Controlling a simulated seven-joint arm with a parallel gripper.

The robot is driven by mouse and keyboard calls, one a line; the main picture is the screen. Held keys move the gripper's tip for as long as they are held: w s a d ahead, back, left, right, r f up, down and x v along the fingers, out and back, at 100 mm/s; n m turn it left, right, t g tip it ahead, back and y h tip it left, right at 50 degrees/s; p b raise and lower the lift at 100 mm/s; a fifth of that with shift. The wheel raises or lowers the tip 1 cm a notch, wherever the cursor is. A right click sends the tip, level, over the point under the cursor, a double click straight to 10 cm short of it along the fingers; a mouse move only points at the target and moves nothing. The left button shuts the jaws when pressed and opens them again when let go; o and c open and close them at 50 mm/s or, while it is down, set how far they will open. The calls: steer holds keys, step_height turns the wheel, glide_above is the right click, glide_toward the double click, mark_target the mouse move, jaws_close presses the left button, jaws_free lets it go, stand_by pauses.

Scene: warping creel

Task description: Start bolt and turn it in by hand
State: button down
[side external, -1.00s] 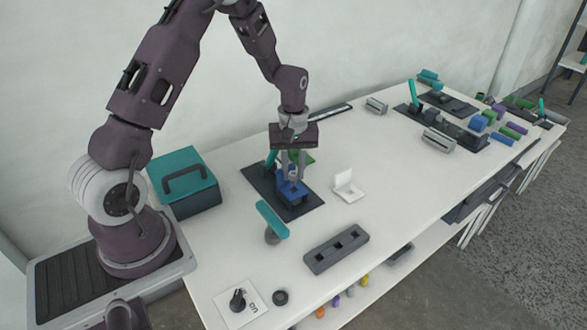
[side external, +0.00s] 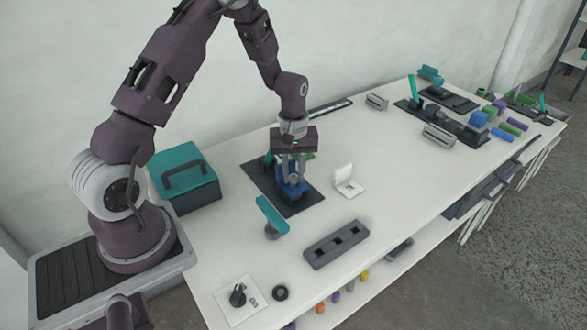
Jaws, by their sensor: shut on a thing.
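My gripper (side external: 292,181) points straight down over a blue fixture (side external: 291,193). The fixture stands on a dark base plate (side external: 258,180) on the white table. The fingers are shut on a small grey bolt at the top of the blue fixture. The bolt is mostly hidden between the fingers, and I cannot tell how deep it sits. A teal upright handle and a green part (side external: 309,156) show behind the fingers, partly covered.
A white open stand (side external: 347,183) is to the right. A dark slotted block (side external: 336,244), a black ring (side external: 280,293) and a knob card (side external: 228,310) lie nearer. A teal toolbox (side external: 184,190) stands left.

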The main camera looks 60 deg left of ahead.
steer(key=shift+f, duration=0.35)
